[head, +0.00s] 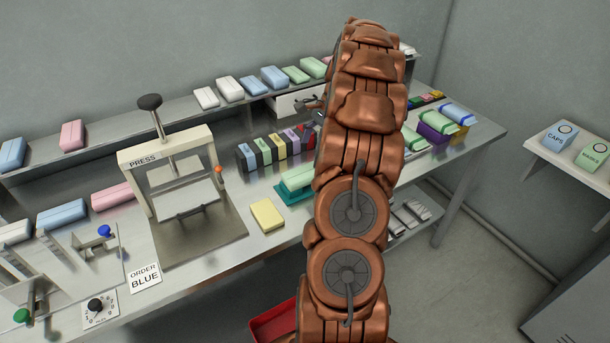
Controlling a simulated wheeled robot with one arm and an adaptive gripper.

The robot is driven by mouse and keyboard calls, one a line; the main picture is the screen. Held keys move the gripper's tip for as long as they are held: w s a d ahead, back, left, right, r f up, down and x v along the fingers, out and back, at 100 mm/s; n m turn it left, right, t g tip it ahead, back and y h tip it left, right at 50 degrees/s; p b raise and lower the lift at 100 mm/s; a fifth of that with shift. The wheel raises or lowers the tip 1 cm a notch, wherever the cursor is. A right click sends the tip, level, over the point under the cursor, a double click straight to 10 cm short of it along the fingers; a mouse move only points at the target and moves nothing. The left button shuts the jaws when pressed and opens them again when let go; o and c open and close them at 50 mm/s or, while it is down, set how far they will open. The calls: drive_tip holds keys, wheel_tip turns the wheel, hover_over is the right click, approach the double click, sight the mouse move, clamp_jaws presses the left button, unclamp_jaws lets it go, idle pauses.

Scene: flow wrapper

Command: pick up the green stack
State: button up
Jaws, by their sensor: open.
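A green stacked item (293,191), pale green over a darker teal base, sits on the steel bench just left of my arm, and its right end is partly hidden by the arm. Other green things are two pale green packs (296,74) on the back shelf and a pale green piece (437,123) on a purple box (432,134) right of the arm. I cannot tell for certain which is the green stack. My copper arm rises through the middle of the view.
A press (187,180) stands on the bench to the left, with a yellow block (267,215) beside it. A row of dark blocks with coloured faces (265,152) stands behind the green item. A red bin (272,325) is below the bench edge. A side table (560,140) is at right.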

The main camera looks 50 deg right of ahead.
sight(306, 171)
drive_tip(key=shift+d+f, duration=0.15)
drive_tip(key=shift+f, duration=0.1)
drive_tip(key=shift+p+x, duration=0.35)
drive_tip(key=shift+x, duration=0.8)
drive_tip(key=shift+p+x, duration=1.05)
drive_tip(key=shift+x, duration=1.5)
drive_tip(key=shift+w, duration=0.1)
drive_tip(key=c, duration=1)
drive_tip(key=shift+r+b, duration=0.85)
drive_tip(key=shift+r, duration=0.8)
drive_tip(key=shift+s+r, duration=0.1)
drive_tip(key=shift+s, duration=0.15)
drive_tip(key=s+a+b, duration=0.1)
drive_tip(key=s+a, duration=0.1)
drive_tip(key=s, duration=0.2)
drive_tip(key=s+a+r+b, duration=0.1)
drive_tip(key=s+a, duration=0.2)
drive_tip(key=s, duration=0.1)
drive_tip(key=s+a+b, duration=0.2)
drive_tip(key=s+a, duration=0.1)
drive_tip(key=s, duration=0.2)
drive_tip(key=shift+a+r, duration=0.2)
drive_tip(key=shift+r, duration=0.05)
